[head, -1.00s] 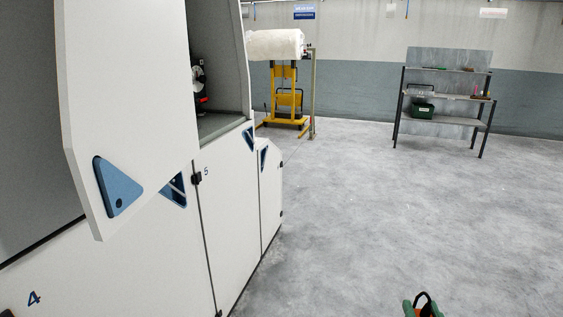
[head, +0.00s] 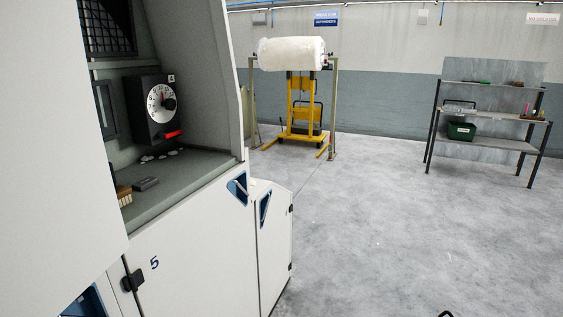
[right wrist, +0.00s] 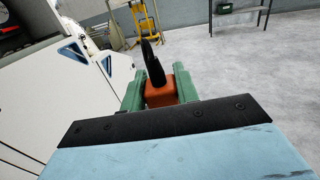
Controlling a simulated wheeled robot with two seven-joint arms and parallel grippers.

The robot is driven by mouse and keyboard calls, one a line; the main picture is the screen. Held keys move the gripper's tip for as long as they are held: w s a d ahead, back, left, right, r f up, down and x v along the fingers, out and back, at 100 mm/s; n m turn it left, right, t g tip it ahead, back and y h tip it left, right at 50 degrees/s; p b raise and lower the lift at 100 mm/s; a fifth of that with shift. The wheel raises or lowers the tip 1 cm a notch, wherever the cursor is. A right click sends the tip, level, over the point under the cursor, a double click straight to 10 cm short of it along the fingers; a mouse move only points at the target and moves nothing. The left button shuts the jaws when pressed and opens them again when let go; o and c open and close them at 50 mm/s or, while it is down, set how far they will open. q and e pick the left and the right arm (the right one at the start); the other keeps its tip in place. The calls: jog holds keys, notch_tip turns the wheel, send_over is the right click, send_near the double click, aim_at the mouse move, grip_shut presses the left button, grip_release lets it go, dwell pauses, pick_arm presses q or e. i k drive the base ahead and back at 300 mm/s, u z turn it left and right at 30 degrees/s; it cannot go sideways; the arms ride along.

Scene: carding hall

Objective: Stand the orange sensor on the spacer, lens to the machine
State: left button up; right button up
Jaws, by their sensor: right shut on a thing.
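The orange sensor (right wrist: 160,95) with a black loop on top is between the green fingers of my right gripper (right wrist: 159,88), which is shut on it in the right wrist view. Its lens cannot be made out. In the head view only the tip of the black loop shows at the bottom edge. The machine (head: 200,225) stands at the left with an open bay. A small dark grey block (head: 145,184) lies on the bay's shelf (head: 190,172); I cannot tell whether it is the spacer. My left gripper is not in view.
In the bay are a dial box (head: 150,108) with a red handle, a brush-like block (head: 124,196) and white fluff. A white panel (head: 60,150) blocks the near left. A yellow roll lifter (head: 301,110) and a shelf rack (head: 487,115) stand behind. The floor at right is clear.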

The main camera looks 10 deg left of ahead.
aim_at(143, 182)
jog(key=i, duration=1.35)
jog(key=u, duration=1.95)
